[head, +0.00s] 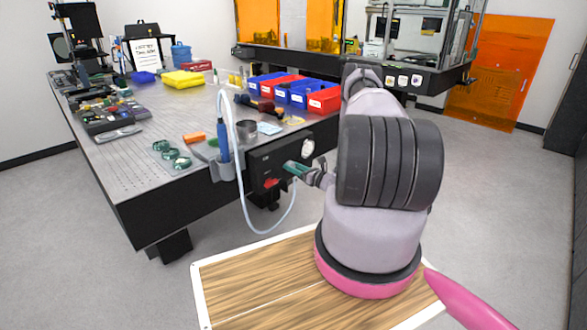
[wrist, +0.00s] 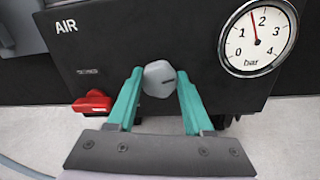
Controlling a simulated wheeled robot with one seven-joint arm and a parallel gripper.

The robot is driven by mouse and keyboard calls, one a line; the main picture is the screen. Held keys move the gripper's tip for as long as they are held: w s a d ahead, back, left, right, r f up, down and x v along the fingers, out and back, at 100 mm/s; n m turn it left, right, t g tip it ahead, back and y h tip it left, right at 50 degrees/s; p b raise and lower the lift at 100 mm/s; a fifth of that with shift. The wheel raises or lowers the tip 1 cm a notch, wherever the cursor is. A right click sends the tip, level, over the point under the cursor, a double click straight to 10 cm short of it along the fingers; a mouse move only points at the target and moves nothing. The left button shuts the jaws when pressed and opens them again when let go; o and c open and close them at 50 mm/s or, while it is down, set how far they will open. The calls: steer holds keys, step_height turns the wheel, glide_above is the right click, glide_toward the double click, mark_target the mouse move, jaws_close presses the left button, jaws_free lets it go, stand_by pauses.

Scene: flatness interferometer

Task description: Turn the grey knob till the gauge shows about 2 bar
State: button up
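The grey knob (wrist: 159,79) sits on the front of the black AIR panel (wrist: 110,50) in the wrist view, with a dark mark on its right side. My gripper (wrist: 160,74) has its two green fingers on either side of the knob, and they appear to touch it. The round white gauge (wrist: 257,38) is at upper right, with a scale from 0 to 4 bar. Its needle points between 1 and 2, nearer to 2. In the head view my gripper (head: 291,167) reaches the panel (head: 262,158), and the knob is hidden there.
A red valve handle (wrist: 92,102) is on the panel, left of and below the knob. A pale hose (head: 244,205) loops down beside the panel. A blue-handled tool (head: 222,140) stands in a holder at the table edge. Bins (head: 325,98) line the table (head: 120,170).

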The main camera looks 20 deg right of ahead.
jaws_close()
steer(key=shift+m, duration=1.8)
steer(key=o, duration=0.7)
jaws_free()
steer(key=shift+s+d, duration=0.1)
steer(key=v, duration=1)
steer(key=shift+s+f, duration=0.15)
steer(key=shift+s, duration=0.2)
